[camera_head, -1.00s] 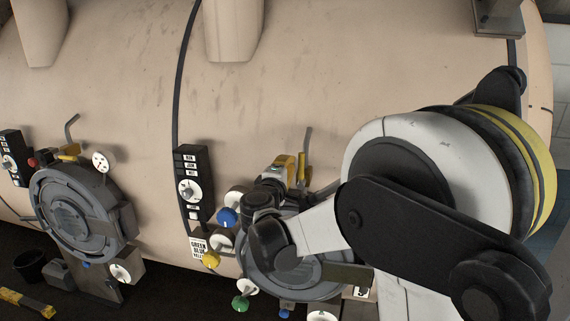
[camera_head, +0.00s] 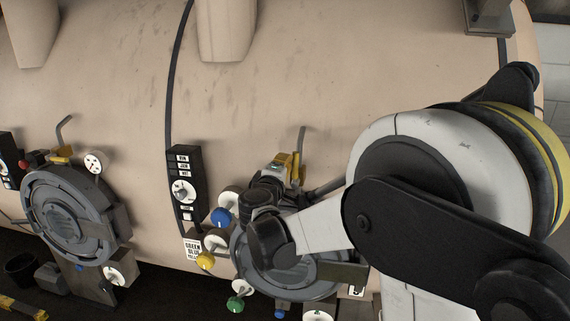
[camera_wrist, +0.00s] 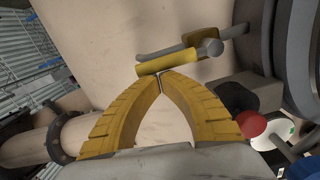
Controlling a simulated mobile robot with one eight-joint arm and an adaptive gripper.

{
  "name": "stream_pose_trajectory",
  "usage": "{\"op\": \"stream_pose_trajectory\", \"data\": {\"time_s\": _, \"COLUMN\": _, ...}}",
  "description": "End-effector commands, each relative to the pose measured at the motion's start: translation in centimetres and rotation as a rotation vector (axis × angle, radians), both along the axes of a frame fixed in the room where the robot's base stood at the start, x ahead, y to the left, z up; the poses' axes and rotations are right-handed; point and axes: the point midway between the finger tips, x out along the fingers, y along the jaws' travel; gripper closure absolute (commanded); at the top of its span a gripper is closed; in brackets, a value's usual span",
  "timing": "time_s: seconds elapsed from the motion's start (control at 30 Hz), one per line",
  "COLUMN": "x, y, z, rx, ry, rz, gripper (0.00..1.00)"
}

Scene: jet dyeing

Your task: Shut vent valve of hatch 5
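Hatch 5 (camera_head: 322,277) is the round grey hatch at lower middle of the head view, partly hidden by my arm. A yellow lever (camera_head: 296,168) stands roughly upright above it, beside a bent grey pipe. My gripper (camera_head: 284,160) is right beside this lever, to its left. In the wrist view the two yellow fingers of my gripper (camera_wrist: 160,76) meet at their tips. A yellow bar-shaped lever (camera_wrist: 167,64) with a grey round end lies just past the tips. I cannot tell whether they touch it. Nothing shows between the fingers.
A red knob (camera_wrist: 251,124) is right of the fingers in the wrist view. Blue (camera_head: 221,216), yellow (camera_head: 205,260) and green (camera_head: 236,304) knobs sit left of hatch 5. A black control panel (camera_head: 183,183) stands left of them. Another hatch (camera_head: 68,222) is farther left.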

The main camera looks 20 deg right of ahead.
Motion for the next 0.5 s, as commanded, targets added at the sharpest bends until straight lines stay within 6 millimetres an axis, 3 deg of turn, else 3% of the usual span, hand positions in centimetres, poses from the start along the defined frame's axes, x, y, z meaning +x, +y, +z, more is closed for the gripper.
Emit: {"op": "stream_pose_trajectory", "data": {"time_s": 0.5, "x": -1.4, "y": -1.9, "z": 0.1, "rx": 0.211, "ry": -0.156, "rz": -0.003, "gripper": 1.0}}
